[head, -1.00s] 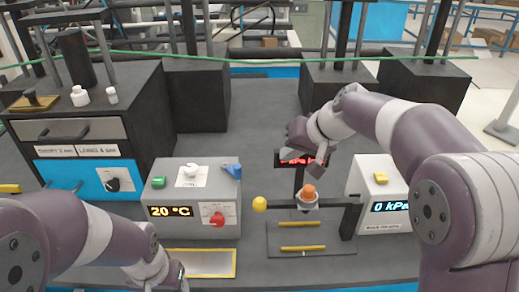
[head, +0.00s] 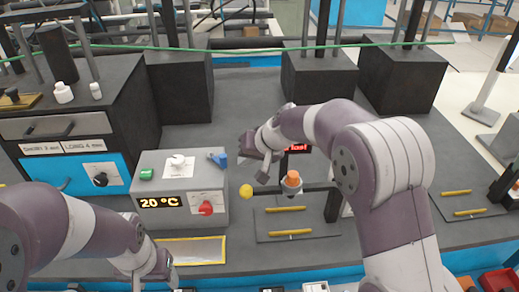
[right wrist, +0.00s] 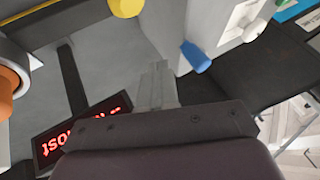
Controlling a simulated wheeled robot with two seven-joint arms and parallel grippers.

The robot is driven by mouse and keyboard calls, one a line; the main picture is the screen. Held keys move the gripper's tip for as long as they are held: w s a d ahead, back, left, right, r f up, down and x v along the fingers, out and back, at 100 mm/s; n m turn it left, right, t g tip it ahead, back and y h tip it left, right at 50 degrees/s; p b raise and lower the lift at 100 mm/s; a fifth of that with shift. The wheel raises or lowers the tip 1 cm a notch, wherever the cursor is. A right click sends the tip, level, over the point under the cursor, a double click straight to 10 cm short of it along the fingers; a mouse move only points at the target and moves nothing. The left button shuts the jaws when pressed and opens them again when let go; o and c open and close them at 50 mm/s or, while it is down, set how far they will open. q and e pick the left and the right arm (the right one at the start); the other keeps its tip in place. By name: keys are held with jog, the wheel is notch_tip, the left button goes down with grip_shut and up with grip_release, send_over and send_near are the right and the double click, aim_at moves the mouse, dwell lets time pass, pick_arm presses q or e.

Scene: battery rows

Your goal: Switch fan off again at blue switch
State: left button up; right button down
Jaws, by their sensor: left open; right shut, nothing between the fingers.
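The blue switch (head: 218,159) sits on the top right edge of the grey control box (head: 150,160) in the head view. It also shows in the right wrist view (right wrist: 195,56), just beyond and to the right of the fingers. My right gripper (head: 245,148) is shut and empty, to the right of the blue switch and apart from it. Its closed fingers also show in the right wrist view (right wrist: 157,85). My left gripper (head: 155,284) is low at the front, before the box; its fingers are partly cut off by the lower edge. No fan is clearly identifiable.
The box also carries a green button (head: 146,174), a white knob (head: 177,161), a red knob (head: 206,208) and a "20 °C" display. A yellow ball (head: 246,191) and an orange-topped part (head: 292,179) stand right of it. A red-lettered display (right wrist: 85,130) is near my right gripper.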

pick_arm(q)
jog(key=shift+s+r, duration=0.1)
jog(key=shift+r, duration=0.5)
pick_arm(e)
jog(key=shift+a+r, duration=0.1)
jog(key=shift+a, duration=1.1)
pick_arm(q)
jog(key=shift+p, duration=0.3)
jog(key=shift+r+p, duration=0.3)
pick_arm(e)
jog(key=shift+s+a+m, duration=0.15)
jog(key=shift+s+m, duration=0.05)
jog(key=shift+m, duration=0.1)
